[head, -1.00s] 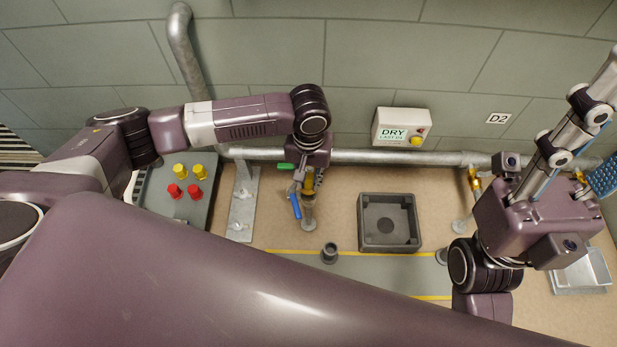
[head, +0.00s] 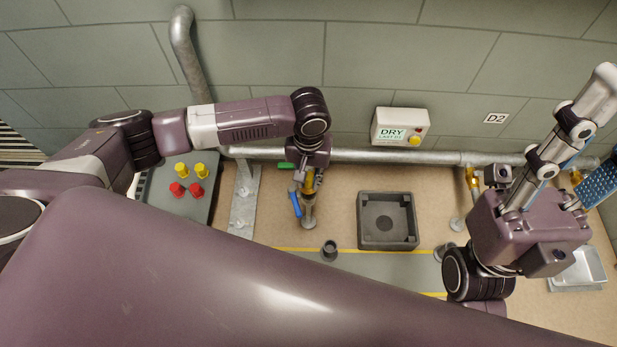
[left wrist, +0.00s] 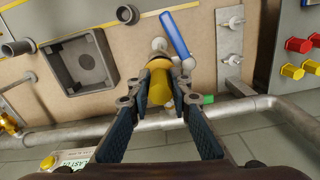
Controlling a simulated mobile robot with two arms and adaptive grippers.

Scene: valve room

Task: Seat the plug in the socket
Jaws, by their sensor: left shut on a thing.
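My left gripper (head: 309,180) points down by the wall pipe and is shut on a yellow piece (left wrist: 158,88), which I take for the plug. Its fingers (left wrist: 159,103) stand on both sides of it in the left wrist view. A brass-coloured part and a blue lever (left wrist: 175,35) lie just beyond; the lever also shows in the head view (head: 295,203). Whether the yellow piece touches the brass part cannot be told. A dark round cup (head: 329,250) on the floor may be the socket, but I cannot be sure. My right gripper (head: 586,150) is empty, fingers apart and pointing up at the right.
A dark square tray (head: 388,243) stands right of the lever. A grey panel with red and yellow knobs (head: 187,180) is at the left. A pipe (head: 390,157) runs along the wall under a "DRY" box (head: 400,126). A metal tray (head: 578,270) lies far right.

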